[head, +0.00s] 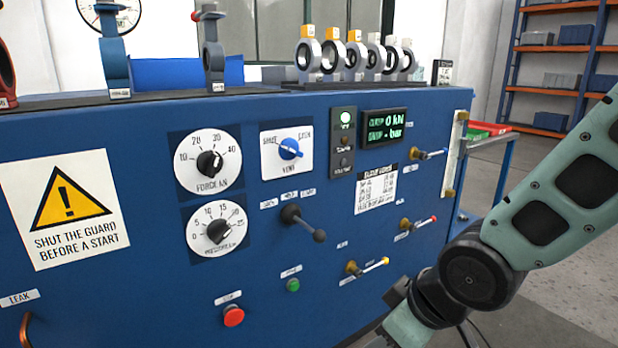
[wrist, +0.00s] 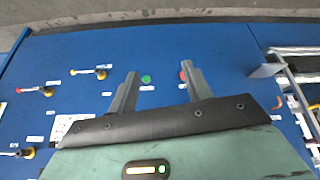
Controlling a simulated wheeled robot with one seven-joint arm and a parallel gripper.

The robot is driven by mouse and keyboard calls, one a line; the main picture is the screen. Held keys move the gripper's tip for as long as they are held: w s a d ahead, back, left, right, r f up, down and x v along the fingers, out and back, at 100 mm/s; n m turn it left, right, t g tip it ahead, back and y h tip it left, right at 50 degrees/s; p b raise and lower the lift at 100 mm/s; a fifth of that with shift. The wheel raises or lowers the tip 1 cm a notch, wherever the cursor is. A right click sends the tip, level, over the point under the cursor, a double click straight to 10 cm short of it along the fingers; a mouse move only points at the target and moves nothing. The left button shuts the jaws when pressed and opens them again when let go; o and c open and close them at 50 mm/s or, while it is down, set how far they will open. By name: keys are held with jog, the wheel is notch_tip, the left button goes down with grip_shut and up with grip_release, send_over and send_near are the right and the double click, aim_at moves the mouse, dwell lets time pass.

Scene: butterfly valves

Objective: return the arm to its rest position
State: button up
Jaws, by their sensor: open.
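My arm (head: 560,200) comes in from the right edge of the head view and bends down at a dark joint near the bottom right. The wrist end is at the bottom edge there, in front of the blue panel's lower right, and the fingers cannot be made out. In the wrist view my gripper (wrist: 160,72) shows two grey fingers spread wide apart, with nothing between them. The fingers point toward the blue panel (wrist: 90,45). A green button (wrist: 146,79) shows between the fingertips, and a red button (wrist: 182,75) is partly behind the right finger.
The blue machine front (head: 130,290) fills the left and middle. A black-knobbed lever (head: 305,222), a yellow-tipped lever (head: 368,267) and a red-tipped lever (head: 418,225) stick out from it. A trolley (head: 490,140) and shelving (head: 555,50) stand behind at right. Grey floor (head: 545,310) lies open at lower right.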

jog(key=s+d+r+m+g+h, duration=0.1)
jog(key=s+r+g, duration=0.1)
jog(key=s, duration=0.5)
jog(key=s+d+r+g+h, duration=0.1)
jog(key=s+r+g+h, duration=0.1)
jog(key=s, duration=0.5)
notch_tip(320, 180, up, 21)
jog(key=p, duration=2.1)
